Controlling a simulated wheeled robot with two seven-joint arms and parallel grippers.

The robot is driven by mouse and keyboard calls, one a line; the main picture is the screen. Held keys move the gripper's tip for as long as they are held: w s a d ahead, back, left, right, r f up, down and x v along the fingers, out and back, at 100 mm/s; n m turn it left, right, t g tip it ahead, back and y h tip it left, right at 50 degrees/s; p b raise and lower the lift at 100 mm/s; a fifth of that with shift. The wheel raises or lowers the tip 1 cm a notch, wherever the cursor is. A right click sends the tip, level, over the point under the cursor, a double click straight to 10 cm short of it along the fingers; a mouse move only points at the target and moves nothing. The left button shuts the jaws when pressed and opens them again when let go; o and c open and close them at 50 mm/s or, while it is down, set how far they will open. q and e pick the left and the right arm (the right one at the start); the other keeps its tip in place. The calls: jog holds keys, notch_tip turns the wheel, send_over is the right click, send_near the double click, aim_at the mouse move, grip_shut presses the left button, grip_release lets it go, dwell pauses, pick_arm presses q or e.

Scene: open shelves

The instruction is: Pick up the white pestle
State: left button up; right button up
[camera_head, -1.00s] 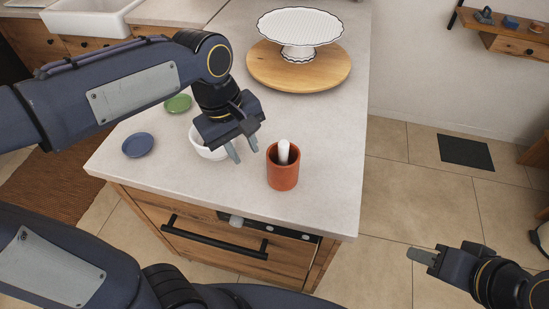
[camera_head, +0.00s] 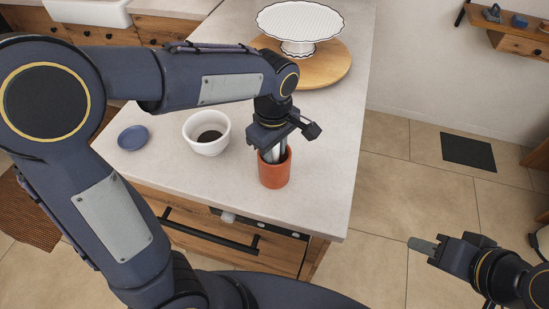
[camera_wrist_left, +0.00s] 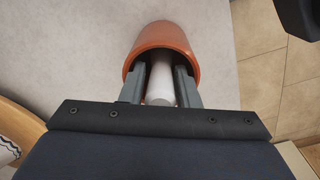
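The white pestle (camera_wrist_left: 160,85) stands in a terracotta-coloured cup (camera_head: 275,172) near the counter's front right part. The cup also shows in the left wrist view (camera_wrist_left: 165,38). My left gripper (camera_head: 272,155) is above the cup, pointing down, with its fingertips inside the rim. In the left wrist view its two fingers (camera_wrist_left: 161,88) lie on either side of the pestle, with narrow dark gaps beside it, so it looks open. The pestle's lower end is hidden in the cup. My right gripper (camera_head: 422,244) is away from the counter at the lower right; its finger spacing is unclear.
A white bowl (camera_head: 207,134) with dark contents stands left of the cup, and a blue saucer (camera_head: 133,138) lies farther left. Behind are a round wooden board (camera_head: 335,73) and a white cake stand (camera_head: 300,22). The counter's right edge is close to the cup.

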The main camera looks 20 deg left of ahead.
pick_arm(q)
grip_shut()
jog(key=shift+r, duration=0.15)
